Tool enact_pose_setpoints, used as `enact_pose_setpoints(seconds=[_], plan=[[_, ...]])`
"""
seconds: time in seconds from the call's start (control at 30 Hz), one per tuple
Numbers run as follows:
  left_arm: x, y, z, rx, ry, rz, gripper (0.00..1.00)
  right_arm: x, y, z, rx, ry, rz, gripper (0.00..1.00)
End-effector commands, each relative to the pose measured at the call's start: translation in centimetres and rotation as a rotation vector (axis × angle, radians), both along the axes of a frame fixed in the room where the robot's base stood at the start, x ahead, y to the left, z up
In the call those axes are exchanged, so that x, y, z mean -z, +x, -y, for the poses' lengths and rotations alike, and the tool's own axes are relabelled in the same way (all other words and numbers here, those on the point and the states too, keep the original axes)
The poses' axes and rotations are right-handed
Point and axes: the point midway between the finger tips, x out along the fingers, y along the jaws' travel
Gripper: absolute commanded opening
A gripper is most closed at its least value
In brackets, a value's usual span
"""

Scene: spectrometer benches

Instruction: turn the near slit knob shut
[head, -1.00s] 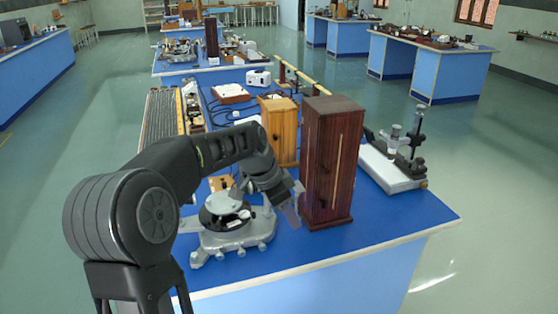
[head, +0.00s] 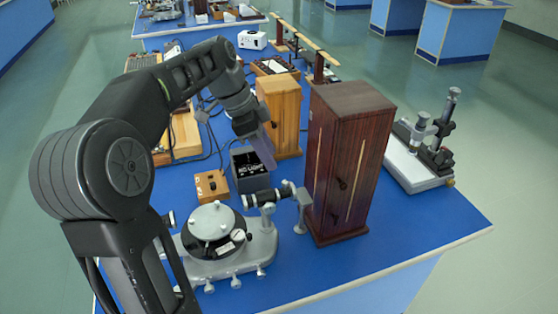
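The near spectrometer (head: 240,263) stands at the front of the blue bench, with a round black and silver table on a grey base. Its short dark tube (head: 262,198) points right, toward the tall dark wooden box. A grey fitting (head: 301,212) is at the tube's right end, close to the box; the slit knob is too small to make out there. My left gripper (head: 263,152) hangs above and behind the tube, in front of the light wooden box and apart from the fitting. Its fingers are seen edge-on, so their opening cannot be told. My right gripper is not in view.
The tall dark wooden box (head: 350,150) stands right of the tube. A light wooden box (head: 281,118), a black labelled box (head: 250,172) and a small wooden block (head: 211,186) are behind. A white-based instrument (head: 415,165) stands at the right edge. The bench's front right is bare.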

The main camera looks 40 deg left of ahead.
Motion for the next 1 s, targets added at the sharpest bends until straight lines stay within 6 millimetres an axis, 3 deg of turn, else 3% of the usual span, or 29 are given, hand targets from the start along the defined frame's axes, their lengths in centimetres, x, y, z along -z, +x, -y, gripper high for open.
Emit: enact_pose_setpoints(seconds=[0.43, 1.0], plan=[[0.6, 0.2, 0.2, 0.001, 0.000, -0.002, 0.38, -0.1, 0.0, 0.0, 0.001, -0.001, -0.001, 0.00], [7.0, 1.9, 2.3, -0.001, 0.001, 0.000, 0.38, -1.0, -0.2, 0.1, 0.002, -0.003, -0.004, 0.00]])
